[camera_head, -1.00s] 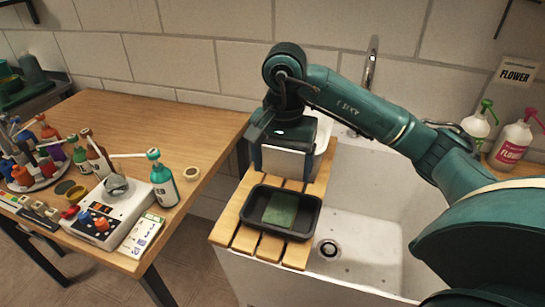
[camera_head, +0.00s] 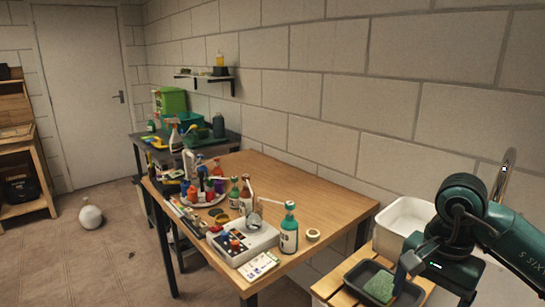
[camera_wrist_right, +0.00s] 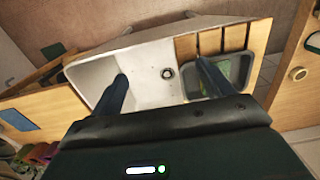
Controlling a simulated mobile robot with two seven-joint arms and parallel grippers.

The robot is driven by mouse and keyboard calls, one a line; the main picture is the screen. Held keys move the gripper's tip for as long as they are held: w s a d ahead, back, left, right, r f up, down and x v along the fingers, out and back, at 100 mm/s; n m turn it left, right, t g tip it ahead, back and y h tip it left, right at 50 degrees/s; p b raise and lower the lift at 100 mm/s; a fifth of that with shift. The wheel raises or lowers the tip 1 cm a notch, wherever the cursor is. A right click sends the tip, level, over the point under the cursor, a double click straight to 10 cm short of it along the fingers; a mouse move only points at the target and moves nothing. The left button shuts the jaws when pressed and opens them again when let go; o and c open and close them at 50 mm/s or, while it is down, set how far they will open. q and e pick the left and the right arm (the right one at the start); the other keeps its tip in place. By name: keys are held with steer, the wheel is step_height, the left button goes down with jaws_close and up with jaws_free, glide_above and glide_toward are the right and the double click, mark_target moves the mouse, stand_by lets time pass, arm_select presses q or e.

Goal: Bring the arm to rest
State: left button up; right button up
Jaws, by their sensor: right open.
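My right arm comes in from the right in the head view. Its gripper (camera_head: 434,288) points down beside the black tray (camera_head: 353,277), and one finger covers part of that tray. In the right wrist view the two fingers (camera_wrist_right: 160,72) are wide apart with nothing between them but the white sink below. The black tray also shows there (camera_wrist_right: 190,86), partly behind the right finger, with a green pad inside (camera_head: 379,287). My left gripper is in neither view.
A white tub (camera_head: 404,218) stands by the wall. The sink (camera_wrist_right: 146,68) is below the gripper. Open floor (camera_head: 85,265) lies left.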

steer(key=s+a+f+m+g+y, duration=0.3)
steer(key=a+y, duration=0.4)
steer(key=a, duration=0.6)
steer(key=s+a+r+m+t+y, duration=0.3)
steer(key=a+r+m+t+y, duration=0.15)
steer(key=a+m+y, duration=0.8)
steer(key=w+d+f+m+t+h, duration=0.4)
steer(key=m+t, duration=0.4)
steer(key=m, duration=0.6)
steer(key=w+d+f+m+t+h, duration=0.1)
steer(key=d+f+m+t+h, duration=0.55)
steer(key=m, duration=0.85)
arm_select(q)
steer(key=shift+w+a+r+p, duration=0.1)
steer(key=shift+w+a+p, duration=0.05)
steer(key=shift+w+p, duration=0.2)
arm_select(e)
steer(key=s+d+f+m+g+h, duration=0.1)
steer(key=s+f+m+g+h, duration=0.1)
steer(key=s+f+m, duration=0.3)
steer(key=s+d+f+m+g+h, duration=0.2)
steer(key=s+f+m, duration=0.3)
steer(key=f+m, duration=0.4)
step_height(320, 180, down, 3)
steer(key=shift+s+d+r+g+h, duration=0.1)
steer(key=shift+s+d+g+h, duration=0.25)
steer(key=shift+g+h, duration=0.45)
